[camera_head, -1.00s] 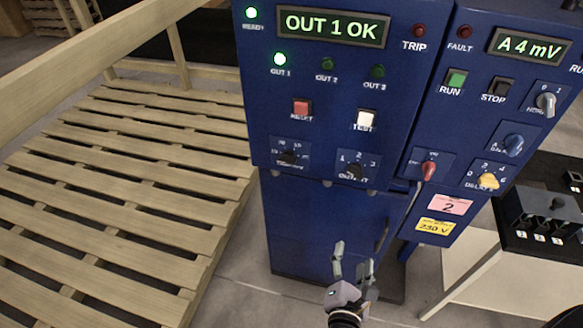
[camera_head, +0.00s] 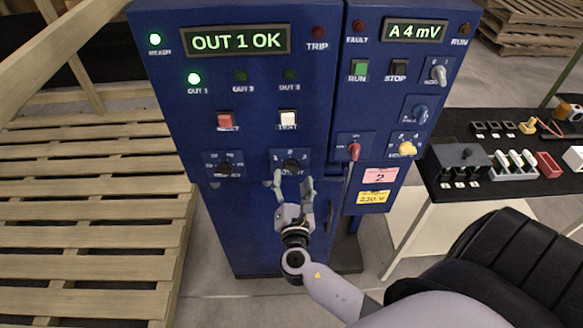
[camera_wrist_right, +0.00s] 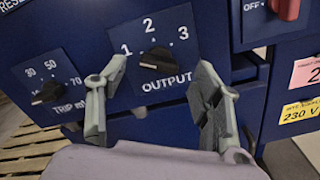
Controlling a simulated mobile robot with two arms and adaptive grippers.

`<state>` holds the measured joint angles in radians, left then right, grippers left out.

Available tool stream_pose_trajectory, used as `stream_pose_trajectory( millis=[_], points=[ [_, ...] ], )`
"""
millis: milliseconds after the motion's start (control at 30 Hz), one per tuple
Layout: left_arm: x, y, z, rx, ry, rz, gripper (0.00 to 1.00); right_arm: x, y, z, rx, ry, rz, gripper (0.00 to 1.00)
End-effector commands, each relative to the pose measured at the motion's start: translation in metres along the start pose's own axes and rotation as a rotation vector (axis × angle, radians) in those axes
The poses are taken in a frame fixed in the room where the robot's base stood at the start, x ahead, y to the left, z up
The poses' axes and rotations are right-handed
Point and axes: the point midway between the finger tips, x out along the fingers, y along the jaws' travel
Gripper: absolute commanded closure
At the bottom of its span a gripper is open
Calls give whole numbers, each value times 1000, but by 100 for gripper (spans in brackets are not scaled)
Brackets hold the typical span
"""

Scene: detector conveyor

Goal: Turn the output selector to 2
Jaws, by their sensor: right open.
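The output selector (camera_head: 291,166) is a small black knob low on the blue panel, with positions 1, 2 and 3 around it. It also shows in the right wrist view (camera_wrist_right: 158,61), above the word OUTPUT; I cannot tell its pointer direction for sure. The display (camera_head: 236,41) reads OUT 1 OK, and the green OUT 1 lamp (camera_head: 194,79) is lit. My right gripper (camera_head: 294,182) is open and empty just below the knob. In the right wrist view its fingers stand on either side of the knob, apart from it. My left gripper is not in view.
The trip knob (camera_head: 224,168) is left of the selector, and a red switch (camera_head: 354,151) is to its right. A wooden pallet (camera_head: 90,220) lies at left. A black-topped table (camera_head: 470,192) with small parts stands at right.

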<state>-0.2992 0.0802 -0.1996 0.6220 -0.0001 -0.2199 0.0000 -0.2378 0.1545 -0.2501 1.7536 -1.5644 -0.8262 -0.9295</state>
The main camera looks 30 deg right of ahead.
Motion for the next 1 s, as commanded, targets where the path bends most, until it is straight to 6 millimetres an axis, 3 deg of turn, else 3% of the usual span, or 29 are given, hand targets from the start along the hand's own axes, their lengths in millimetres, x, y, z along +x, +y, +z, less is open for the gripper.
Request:
stream_pose_trajectory(
  millis=[200,600,1000],
  points=[
    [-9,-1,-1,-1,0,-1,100,29,1,1,0,0,0,40],
    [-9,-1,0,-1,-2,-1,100,36,0,0,1,1,0,40],
    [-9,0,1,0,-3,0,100,35,0,0,1,1,0,67]
  ],
)
